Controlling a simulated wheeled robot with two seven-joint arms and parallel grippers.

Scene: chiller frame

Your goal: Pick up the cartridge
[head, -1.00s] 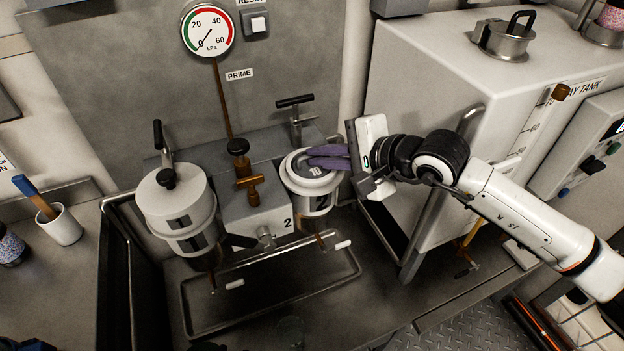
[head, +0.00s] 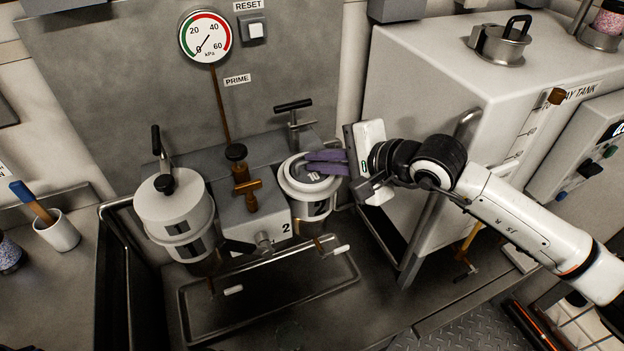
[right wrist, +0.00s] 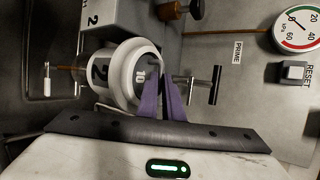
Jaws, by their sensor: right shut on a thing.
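The cartridge (head: 312,178) has a pale top marked "10" and sits inside the open white rim of housing 2 (head: 316,207). In the right wrist view, the cartridge top (right wrist: 140,74) shows inside the white ring, next to my fingertips. My right gripper (head: 325,162) reaches in from the right with its purple fingers over the cartridge top. The fingers are close together, shut on a part of the cartridge that they mostly hide. I cannot tell whether the cartridge is raised at all. My left gripper is not in view.
A lidded housing 1 (head: 175,212) stands to the left, with a grey block and brown valve (head: 247,188) between. A T-handle (head: 294,106) rises close behind housing 2. The tank (head: 455,75) stands close on the right. A shallow tray (head: 183,312) lies in front.

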